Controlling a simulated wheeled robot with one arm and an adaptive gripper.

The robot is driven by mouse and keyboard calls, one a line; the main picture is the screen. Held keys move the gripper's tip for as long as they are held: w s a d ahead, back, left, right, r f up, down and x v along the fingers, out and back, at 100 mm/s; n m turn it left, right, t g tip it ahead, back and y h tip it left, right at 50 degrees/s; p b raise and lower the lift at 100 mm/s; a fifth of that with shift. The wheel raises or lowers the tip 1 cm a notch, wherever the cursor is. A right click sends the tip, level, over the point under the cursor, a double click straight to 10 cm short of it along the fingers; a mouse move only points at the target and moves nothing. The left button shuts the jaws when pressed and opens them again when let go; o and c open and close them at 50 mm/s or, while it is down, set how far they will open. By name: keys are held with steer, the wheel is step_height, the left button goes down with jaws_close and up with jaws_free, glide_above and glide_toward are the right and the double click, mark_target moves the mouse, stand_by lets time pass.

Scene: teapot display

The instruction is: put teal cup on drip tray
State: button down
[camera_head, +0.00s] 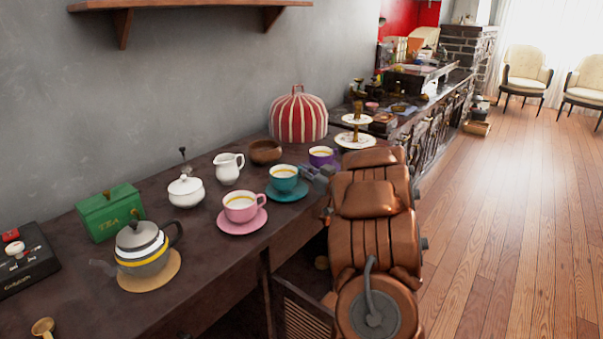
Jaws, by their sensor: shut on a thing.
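The teal cup (284,180), white inside with a yellow band, stands upright over a teal saucer (290,196) on the dark counter. I cannot tell whether the cup touches the saucer. My gripper (306,173) reaches in from the right and is shut on the right side of the teal cup. Its fingertips are small and partly hidden at the cup's edge. I cannot surely pick out a drip tray; a dark box with red and white parts (30,268) lies at the far left.
A pink cup (240,208) on a pink saucer is close in front of the teal cup. A purple cup (321,157), white jug (228,168), wooden bowl (265,151) and striped cosy (298,118) stand around it. A grey teapot (142,250) and green tea box (109,213) are left.

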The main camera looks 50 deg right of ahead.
steer(key=shift+f, duration=0.2)
steer(key=shift+f, duration=0.1)
steer(key=c, duration=1.3)
jaws_free()
steer(key=shift+f+b, duration=0.2)
steer(key=shift+b, duration=0.35)
